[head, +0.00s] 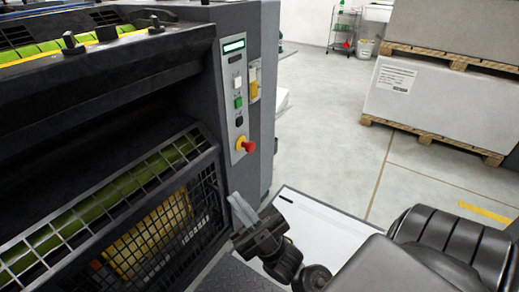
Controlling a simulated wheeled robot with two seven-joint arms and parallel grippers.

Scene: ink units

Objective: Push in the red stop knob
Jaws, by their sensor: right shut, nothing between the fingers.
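The red stop knob (248,146) sticks out from a yellow base low on the grey control panel (235,88) of the press. White and green buttons and a small display sit above it on the same panel. My right gripper (233,197) is shut and empty. My left gripper is not in view.
The press (110,115) with its black mesh guard (150,225) fills the left side. A white board or sheet (325,228) lies below my right arm. Wrapped stacks on pallets (425,100) stand at the back right. The pale floor between is clear.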

